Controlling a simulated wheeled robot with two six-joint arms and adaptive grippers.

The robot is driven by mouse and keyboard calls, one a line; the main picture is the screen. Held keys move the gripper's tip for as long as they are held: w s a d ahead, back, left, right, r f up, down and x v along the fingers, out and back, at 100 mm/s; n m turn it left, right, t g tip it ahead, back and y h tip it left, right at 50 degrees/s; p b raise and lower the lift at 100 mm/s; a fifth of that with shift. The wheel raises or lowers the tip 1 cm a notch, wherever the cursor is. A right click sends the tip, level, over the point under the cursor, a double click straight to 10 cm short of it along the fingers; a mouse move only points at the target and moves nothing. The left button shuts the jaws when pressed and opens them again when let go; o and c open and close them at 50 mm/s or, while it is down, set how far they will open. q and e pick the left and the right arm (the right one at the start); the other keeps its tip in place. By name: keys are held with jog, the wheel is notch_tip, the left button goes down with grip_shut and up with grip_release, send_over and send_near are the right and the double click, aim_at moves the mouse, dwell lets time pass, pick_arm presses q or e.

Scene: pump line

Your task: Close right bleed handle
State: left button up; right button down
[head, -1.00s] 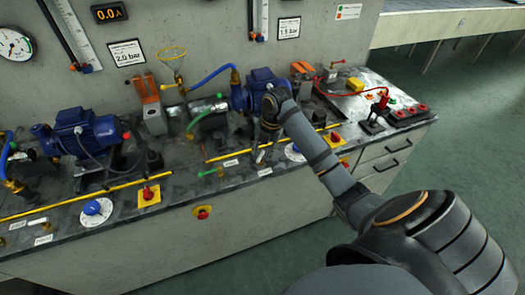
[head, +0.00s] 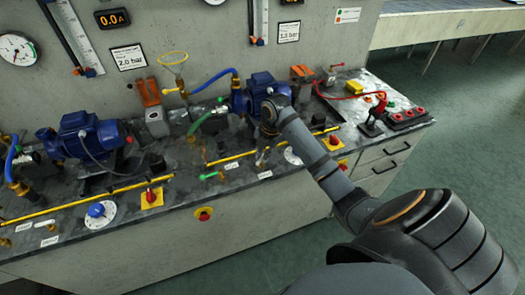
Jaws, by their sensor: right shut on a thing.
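My right arm reaches in from the lower right over the bench. My right gripper (head: 262,156) points down at the bench's front strip, right of the green-handled valve (head: 212,176). It is shut on a small handle there, which I take to be the right bleed handle. The fingers and the wrist hide most of that handle, so its exact angle cannot be told. A small white label (head: 265,174) lies just in front of the gripper. My left gripper is not in view.
A blue pump motor (head: 262,92) stands behind my wrist. A white dial (head: 293,155) and a red knob on a yellow plate (head: 334,140) lie to the right. Yellow rails run along the bench. A red emergency button (head: 204,214) is on the front face.

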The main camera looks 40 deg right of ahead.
jog(key=m+p, duration=0.1)
jog(key=p, duration=0.1)
jog(key=m+p, duration=0.2)
jog(key=m+h+p, duration=0.1)
jog(key=m+p, duration=0.1)
jog(key=shift+s+a+r+p, duration=0.1)
jog(key=shift+s+r+p, duration=0.05)
jog(key=shift+r+p, duration=0.2)
jog(key=shift+f+m+p, duration=0.15)
jog(key=shift+m+p, duration=0.85)
jog(key=shift+p, duration=0.25)
jog(key=shift+f+m+h+p, duration=0.1)
jog(key=shift+m+h+p, duration=0.2)
jog(key=shift+m+p, duration=0.1)
jog(key=c, duration=1.4)
grip_release()
jog(key=r, duration=0.4)
jog(key=s+r, duration=0.1)
jog(key=r, duration=0.2)
jog(key=s+r, duration=0.1)
jog(key=r, duration=0.3)
jog(key=shift+s+a+r, duration=0.15)
jog(key=shift+a+r, duration=0.15)
jog(key=shift+a, duration=0.05)
